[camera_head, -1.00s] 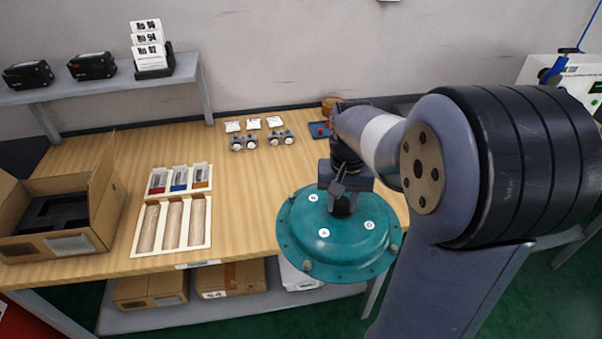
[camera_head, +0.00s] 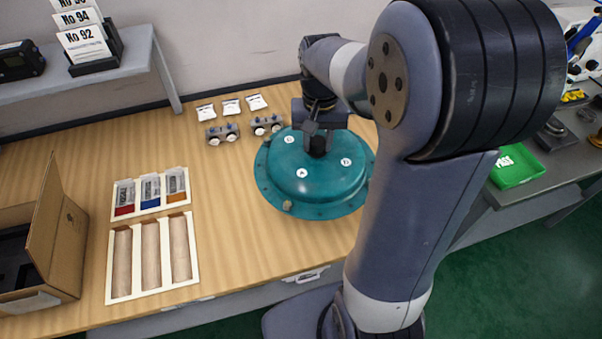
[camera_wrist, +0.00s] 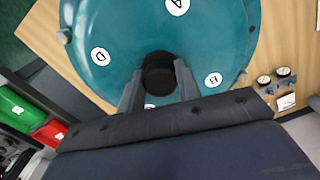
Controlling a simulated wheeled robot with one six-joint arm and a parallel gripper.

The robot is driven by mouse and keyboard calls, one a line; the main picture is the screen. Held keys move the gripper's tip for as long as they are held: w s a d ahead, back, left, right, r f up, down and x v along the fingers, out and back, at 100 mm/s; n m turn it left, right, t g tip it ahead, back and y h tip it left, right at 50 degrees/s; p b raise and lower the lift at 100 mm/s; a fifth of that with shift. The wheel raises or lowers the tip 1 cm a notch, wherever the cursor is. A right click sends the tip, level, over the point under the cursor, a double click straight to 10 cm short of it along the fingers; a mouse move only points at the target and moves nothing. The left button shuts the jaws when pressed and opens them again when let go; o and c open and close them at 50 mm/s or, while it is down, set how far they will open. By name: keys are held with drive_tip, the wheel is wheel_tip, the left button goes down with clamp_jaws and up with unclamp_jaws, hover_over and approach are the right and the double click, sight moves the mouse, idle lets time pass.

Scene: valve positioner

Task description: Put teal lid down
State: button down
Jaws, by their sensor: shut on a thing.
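The teal lid (camera_head: 312,182) is a round domed cover with a flat flange and white lettered labels. In the head view it is over the right part of the wooden bench, and I cannot tell whether its flange touches the bench top. My gripper (camera_head: 318,143) is above the lid's middle, shut on its dark central knob. In the wrist view the teal lid (camera_wrist: 200,45) fills the upper middle, and my gripper's fingers (camera_wrist: 160,85) stand on both sides of the round black knob. My arm hides the lid's right edge in the head view.
Small gauges (camera_head: 222,133) and white packets (camera_head: 231,107) lie just behind the lid. A tray with three rolls (camera_head: 200,262) and a tray of coloured parts (camera_head: 150,193) are to the left. An open cardboard box (camera_head: 62,245) stands further left. A green PASS bin (camera_head: 517,167) is at right.

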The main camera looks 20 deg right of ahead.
drive_tip(key=shift+w+f, duration=0.1)
drive_tip(key=shift+f, duration=4.75)
drive_tip(key=shift+f, duration=0.15)
drive_tip(key=c, duration=1)
unclamp_jaws()
